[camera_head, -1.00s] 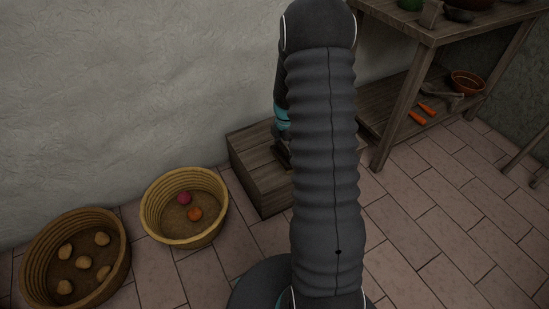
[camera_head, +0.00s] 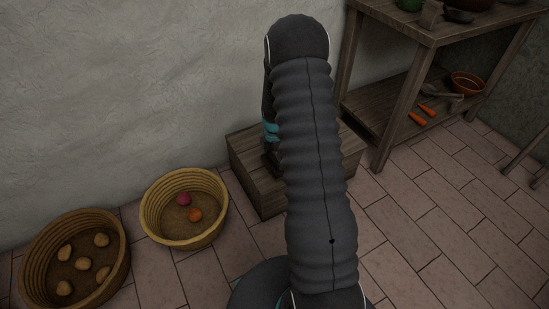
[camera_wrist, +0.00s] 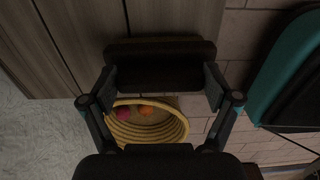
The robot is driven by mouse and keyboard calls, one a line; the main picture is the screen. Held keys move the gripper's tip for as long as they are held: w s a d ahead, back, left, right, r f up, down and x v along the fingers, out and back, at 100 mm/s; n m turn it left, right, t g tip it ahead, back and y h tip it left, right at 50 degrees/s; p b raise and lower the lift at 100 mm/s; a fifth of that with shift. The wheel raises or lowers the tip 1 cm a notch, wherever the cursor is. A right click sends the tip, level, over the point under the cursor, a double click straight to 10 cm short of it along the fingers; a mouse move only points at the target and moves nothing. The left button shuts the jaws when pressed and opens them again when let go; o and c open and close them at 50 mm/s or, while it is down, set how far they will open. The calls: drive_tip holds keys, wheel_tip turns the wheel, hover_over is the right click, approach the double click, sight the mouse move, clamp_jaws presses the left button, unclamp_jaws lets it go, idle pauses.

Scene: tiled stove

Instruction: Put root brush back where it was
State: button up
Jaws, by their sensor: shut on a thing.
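My gripper (camera_wrist: 162,78) is shut on a dark brown block, which I take to be the root brush (camera_wrist: 160,52). The block spans the gap between the two fingers in the wrist view. Its bristles cannot be made out. In the head view my arm covers most of the gripper and the brush. The gripper is by the low wooden box (camera_head: 250,168) against the wall. The box's planks also show in the wrist view (camera_wrist: 60,50). I cannot tell whether the brush touches the box.
A wicker basket (camera_head: 150,207) with a purple and an orange root stands left of the box. Another basket (camera_head: 30,265) with several potatoes is farther left. A wooden table (camera_head: 400,30) with a lower shelf stands to the right.

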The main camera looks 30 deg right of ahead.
drive_tip(key=shift+f, duration=0.2)
drive_tip(key=o, duration=0.9)
drive_tip(key=shift+c, duration=0.2)
drive_tip(key=shift+r, duration=0.1)
